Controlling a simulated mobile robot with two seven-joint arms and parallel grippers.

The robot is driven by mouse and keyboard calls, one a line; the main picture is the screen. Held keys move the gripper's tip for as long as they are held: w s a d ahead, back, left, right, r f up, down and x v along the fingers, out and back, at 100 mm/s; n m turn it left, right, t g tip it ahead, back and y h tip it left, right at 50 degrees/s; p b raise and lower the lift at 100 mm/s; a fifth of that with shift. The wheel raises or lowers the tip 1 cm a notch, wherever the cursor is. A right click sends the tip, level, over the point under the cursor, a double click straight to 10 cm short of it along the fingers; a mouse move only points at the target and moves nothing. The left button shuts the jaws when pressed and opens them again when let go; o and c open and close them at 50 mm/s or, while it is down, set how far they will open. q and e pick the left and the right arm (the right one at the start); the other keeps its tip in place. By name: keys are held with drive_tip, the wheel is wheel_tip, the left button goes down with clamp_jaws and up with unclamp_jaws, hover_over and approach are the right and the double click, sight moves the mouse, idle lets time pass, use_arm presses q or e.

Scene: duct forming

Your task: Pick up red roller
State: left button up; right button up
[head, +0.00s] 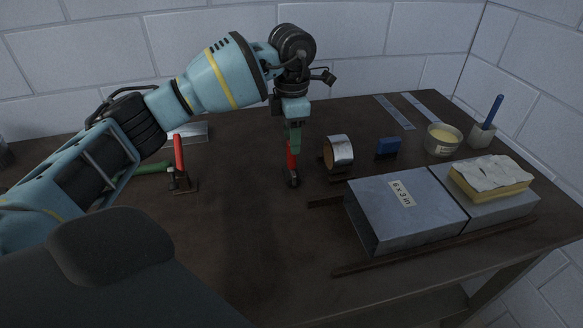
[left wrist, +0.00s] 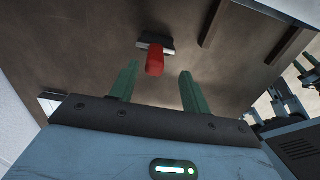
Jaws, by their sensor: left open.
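A red roller (head: 291,163) with a red handle and a dark lower end stands upright on the brown table, directly under my left gripper (head: 294,140). In the left wrist view, the red roller (left wrist: 155,62) shows its handle end-on between the two green fingers. My left gripper (left wrist: 160,75) is open and points down, with the fingers on either side of the handle. I cannot tell whether they touch it. A second red-handled tool (head: 179,155) stands in a small dark base further left.
A metal roll (head: 338,152) and a blue block (head: 387,148) stand right of the roller. Grey duct box (head: 395,212), sponge (head: 488,182), tub (head: 443,139) and brush cup (head: 481,136) lie further right. A green-handled tool (head: 150,168) lies left.

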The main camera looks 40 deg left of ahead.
sight(291, 162)
use_arm(q)
drive_tip(key=shift+w+a+f, duration=0.15)
drive_tip(key=shift+f, duration=1.15)
drive_tip(key=shift+w+a+f, duration=0.1)
drive_tip(key=shift+f, duration=1.15)
clamp_jaws()
